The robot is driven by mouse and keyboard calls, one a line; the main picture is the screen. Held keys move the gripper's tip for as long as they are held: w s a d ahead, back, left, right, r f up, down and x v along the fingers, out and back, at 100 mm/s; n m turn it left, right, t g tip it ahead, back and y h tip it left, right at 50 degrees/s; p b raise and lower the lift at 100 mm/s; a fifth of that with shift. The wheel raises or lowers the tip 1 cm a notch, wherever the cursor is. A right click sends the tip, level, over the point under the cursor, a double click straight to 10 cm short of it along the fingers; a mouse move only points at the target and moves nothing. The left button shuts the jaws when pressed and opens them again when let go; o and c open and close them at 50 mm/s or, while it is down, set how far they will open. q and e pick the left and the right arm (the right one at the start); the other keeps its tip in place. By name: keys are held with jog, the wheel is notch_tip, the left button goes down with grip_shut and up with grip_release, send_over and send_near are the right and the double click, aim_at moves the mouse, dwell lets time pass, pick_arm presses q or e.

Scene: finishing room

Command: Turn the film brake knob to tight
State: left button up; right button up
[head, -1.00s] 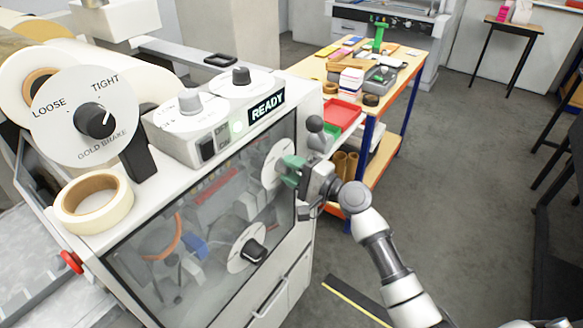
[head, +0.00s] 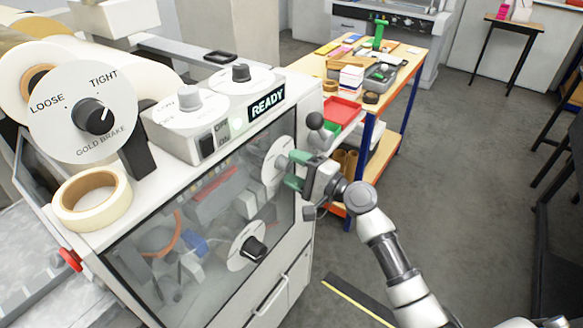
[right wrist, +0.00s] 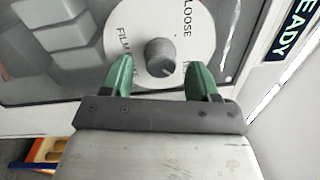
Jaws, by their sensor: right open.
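The film brake knob (right wrist: 160,52) is a dark grey knob on a round white dial (right wrist: 138,22) on the machine's front panel. The dial shows "FILM" and "LOOSE"; the lettering near the right finger is partly covered. In the head view the dial (head: 274,160) is at the panel's upper right, its knob hidden by my gripper. My right gripper (head: 287,170) is open, its two green fingers pointing at the dial. In the right wrist view the fingers (right wrist: 159,72) stand on either side below the knob, apart from it. My left gripper is out of view.
A gold brake dial (head: 92,117) and a tape roll (head: 92,200) are on the machine's left. Another black knob (head: 253,248) is lower on the panel. A ball-ended lever (head: 317,122) stands close above my gripper. A "READY" display (head: 267,101) is lit.

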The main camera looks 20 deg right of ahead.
jog(key=b+v, duration=0.3)
jog(key=v, duration=0.6)
jog(key=shift+s+d, duration=0.15)
jog(key=shift+s, duration=0.1)
